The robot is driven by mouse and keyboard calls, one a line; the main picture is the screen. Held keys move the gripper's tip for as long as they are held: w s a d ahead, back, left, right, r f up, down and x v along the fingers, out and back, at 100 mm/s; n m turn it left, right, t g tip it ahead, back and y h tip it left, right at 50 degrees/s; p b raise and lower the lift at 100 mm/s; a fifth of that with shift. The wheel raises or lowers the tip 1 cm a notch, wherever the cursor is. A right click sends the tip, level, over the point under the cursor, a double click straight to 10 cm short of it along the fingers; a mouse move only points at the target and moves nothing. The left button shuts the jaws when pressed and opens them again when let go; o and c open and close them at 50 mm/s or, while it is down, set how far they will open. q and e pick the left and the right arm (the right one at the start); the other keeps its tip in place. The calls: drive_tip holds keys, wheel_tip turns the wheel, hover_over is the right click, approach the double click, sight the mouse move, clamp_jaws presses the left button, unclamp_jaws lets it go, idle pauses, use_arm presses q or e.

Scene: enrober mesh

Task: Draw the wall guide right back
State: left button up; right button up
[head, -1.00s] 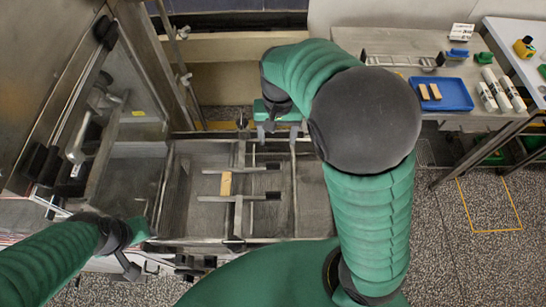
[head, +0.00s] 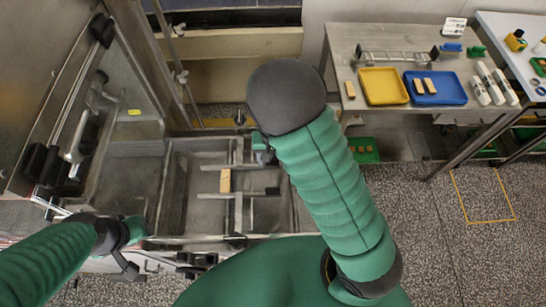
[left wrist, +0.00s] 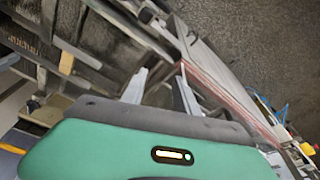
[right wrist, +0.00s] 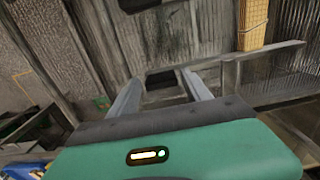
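Two grey guide bars cross the mesh bed in the head view, a far one (head: 240,168) and a near one (head: 245,195); I cannot tell which is the wall guide. A pale wooden block (head: 225,180) lies between them. The near bar ends in a black grip (head: 272,191). My right gripper (head: 264,152) is mostly hidden behind its arm in the head view. In the right wrist view its fingers (right wrist: 162,92) are apart, with a black grip (right wrist: 163,80) seen between and beyond them. My left gripper (left wrist: 160,90) is open and empty, left of the bed.
The bed's metal frame (head: 200,239) surrounds the guides. A glass-sided door with black handles stands at left. At right, a steel table (head: 350,45) holds a yellow tray (head: 384,87), a blue tray (head: 450,92) and white cylinders. The floor at right is open.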

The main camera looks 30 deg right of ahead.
drive_tip(key=shift+a, duration=0.35)
drive_tip(key=c, duration=0.5)
drive_tip(key=shift+r, duration=0.1)
drive_tip(key=shift+c, duration=1)
drive_tip(key=shift+d, duration=0.2)
clamp_jaws()
drive_tip(key=shift+d, duration=0.1)
use_arm(q)
drive_tip(key=shift+a, duration=0.3)
use_arm(e)
drive_tip(key=shift+w, duration=0.2)
